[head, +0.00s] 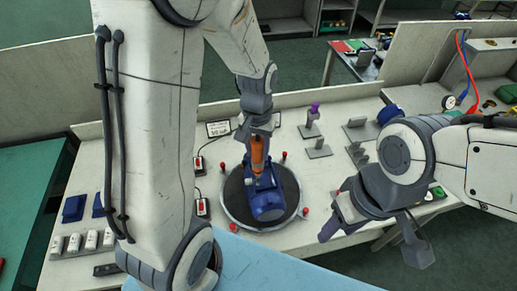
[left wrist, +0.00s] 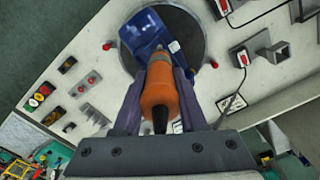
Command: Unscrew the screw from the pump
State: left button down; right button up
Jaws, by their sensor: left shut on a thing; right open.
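The blue pump (head: 266,202) lies on a dark round turntable (head: 232,197) on the bench, and it also shows in the left wrist view (left wrist: 143,35). My left gripper (head: 256,150) is shut on an orange power screwdriver (head: 257,158), which fills the middle of the left wrist view (left wrist: 158,98). The tool points down at the pump, its front end close to or at the blue body. I cannot tell whether it touches. The screw is not visible. My right gripper (head: 335,215) is open and empty, right of the turntable near the bench's front.
Red knobs stand around the turntable rim. Grey brackets (head: 318,148) and a holder with a purple top (head: 314,110) stand behind right. A low wall (head: 320,97) runs along the bench's back.

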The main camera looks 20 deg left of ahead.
aim_at(258, 139)
pick_arm(q)
jog(key=shift+w+r+p, duration=0.1)
jog(key=shift+r+p, duration=0.05)
jog(key=shift+p, duration=0.35)
dwell(1.8)
jog(key=shift+r, duration=0.2)
dwell(0.5)
jog(key=shift+r+p, duration=2.8)
jog(key=shift+f, duration=0.15)
